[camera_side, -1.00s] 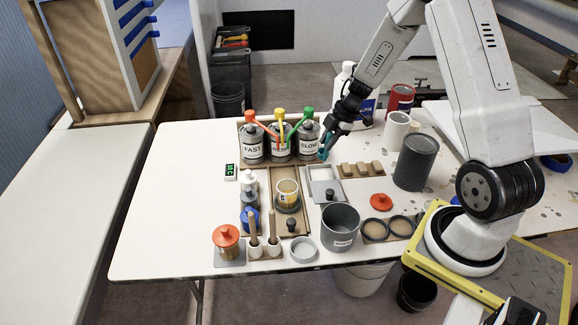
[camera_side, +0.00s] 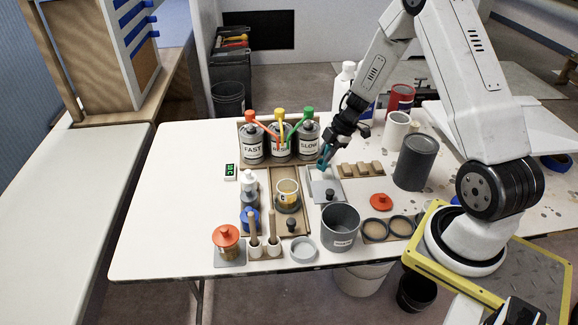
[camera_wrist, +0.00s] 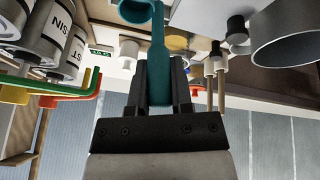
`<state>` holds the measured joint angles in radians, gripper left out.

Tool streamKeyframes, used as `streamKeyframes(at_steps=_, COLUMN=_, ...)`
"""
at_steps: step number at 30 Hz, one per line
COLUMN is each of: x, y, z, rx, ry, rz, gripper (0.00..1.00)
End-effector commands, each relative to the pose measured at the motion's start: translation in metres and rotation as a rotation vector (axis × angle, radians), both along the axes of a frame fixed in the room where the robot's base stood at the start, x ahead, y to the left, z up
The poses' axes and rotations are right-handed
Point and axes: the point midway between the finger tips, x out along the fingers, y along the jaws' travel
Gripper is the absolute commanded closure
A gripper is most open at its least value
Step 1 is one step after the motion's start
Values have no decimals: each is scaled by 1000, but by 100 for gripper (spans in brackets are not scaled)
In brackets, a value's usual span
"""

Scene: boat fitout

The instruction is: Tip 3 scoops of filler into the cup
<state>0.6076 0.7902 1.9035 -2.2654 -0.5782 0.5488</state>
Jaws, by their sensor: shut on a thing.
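My gripper (camera_side: 331,147) is shut on a teal scoop (camera_side: 325,158), held above the back of a flat grey tray (camera_side: 313,188). In the wrist view the scoop (camera_wrist: 158,55) stands between the fingers, its bowl at the top edge; I cannot tell whether it holds anything. A clear cup with a yellow band (camera_side: 287,188) stands upright on the wooden board, left of the scoop. An open grey tub (camera_side: 341,231) with a small unreadable label stands at the front; its contents are not clear. No tub is clearly readable as filler.
Three pump cans, FAST (camera_side: 253,147), RESIN (camera_side: 280,147) and SLOW (camera_side: 307,143), stand behind the cup with spouts reaching out. A dark can (camera_side: 415,162) stands right. Brushes (camera_side: 272,228) stand upright at the front. The table's left side is clear.

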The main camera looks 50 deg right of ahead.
Motion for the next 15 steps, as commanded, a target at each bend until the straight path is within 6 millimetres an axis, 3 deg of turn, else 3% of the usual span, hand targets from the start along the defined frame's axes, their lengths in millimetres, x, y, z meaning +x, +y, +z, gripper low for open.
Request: streamKeyframes(at_steps=15, x=0, y=0, z=-29, rx=0, ry=0, rz=-1, gripper=100)
